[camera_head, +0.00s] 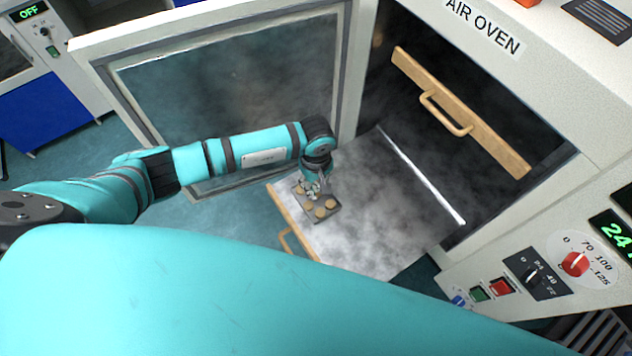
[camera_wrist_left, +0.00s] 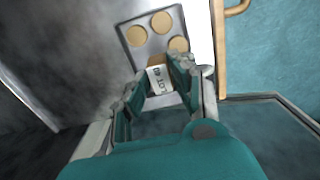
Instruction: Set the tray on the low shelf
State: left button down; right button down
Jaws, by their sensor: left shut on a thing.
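A small grey tray (camera_head: 333,211) with several round tan discs is over the left part of the pulled-out low shelf (camera_head: 375,225) in the head view. My left gripper (camera_head: 314,190) is at the tray's far-left end. In the left wrist view the tray (camera_wrist_left: 155,46) lies beyond the fingertips. The left gripper (camera_wrist_left: 165,78) is shut on the tray's pale, labelled end block (camera_wrist_left: 158,80). I cannot tell whether the tray touches the shelf or hangs just above it. My right gripper is not in view.
The air oven's glass door (camera_head: 235,90) stands open behind my left arm. A closer wooden strip with a handle (camera_head: 290,228) edges the low shelf. The upper shelf's wooden front (camera_head: 460,110) is above right. The low shelf is bare right of the tray.

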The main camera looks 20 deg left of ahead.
pick_arm(q)
jog(key=shift+f, duration=0.1)
jog(key=c, duration=1.1)
grip_release()
jog(key=shift+r, duration=0.3)
notch_tip(320, 180, up, 12)
jog(key=b, duration=0.2)
jog(key=shift+f+b, duration=0.15)
jog(key=shift+b, duration=0.2)
